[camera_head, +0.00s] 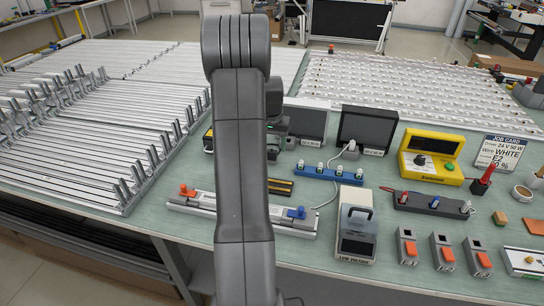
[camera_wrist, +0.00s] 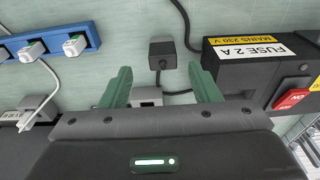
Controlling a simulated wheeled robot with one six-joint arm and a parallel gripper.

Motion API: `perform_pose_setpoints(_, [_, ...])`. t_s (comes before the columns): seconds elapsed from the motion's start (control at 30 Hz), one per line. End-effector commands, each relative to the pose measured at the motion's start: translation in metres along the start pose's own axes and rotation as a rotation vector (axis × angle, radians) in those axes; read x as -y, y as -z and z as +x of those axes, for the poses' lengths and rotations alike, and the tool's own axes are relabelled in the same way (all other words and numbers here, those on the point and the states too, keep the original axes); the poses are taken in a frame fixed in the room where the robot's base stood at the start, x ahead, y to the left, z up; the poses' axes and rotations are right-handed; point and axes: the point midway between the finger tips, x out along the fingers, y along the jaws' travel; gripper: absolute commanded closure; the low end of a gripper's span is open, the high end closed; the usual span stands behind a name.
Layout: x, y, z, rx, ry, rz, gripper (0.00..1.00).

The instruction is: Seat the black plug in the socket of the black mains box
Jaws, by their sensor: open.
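The black plug (camera_wrist: 162,50) lies on the green bench top in the wrist view, just beyond the gap between my fingertips. The black mains box (camera_wrist: 238,72) is to the right in the wrist view, with a FUSE 2 A label, a yellow MAINS 230 V label and a red ON switch. Its socket cannot be made out. In the head view my arm hides the plug and most of the box.
A blue strip with white connectors (camera_wrist: 48,42) lies left in the wrist view. A grey block (camera_wrist: 148,97) shows between my fingers. In the head view, driver boxes (camera_head: 366,130) and a yellow instrument (camera_head: 432,155) stand to the right.

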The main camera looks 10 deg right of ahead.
Motion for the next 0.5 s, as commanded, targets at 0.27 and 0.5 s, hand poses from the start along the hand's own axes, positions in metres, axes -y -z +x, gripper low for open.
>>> perform_pose_setpoints(0.27, [0.004, -0.002, 0.038, 0.004, -0.001, -0.001, 0.44])
perform_pose_setpoints(0.5, [0.004, -0.002, 0.044, 0.002, -0.001, -0.001, 0.44])
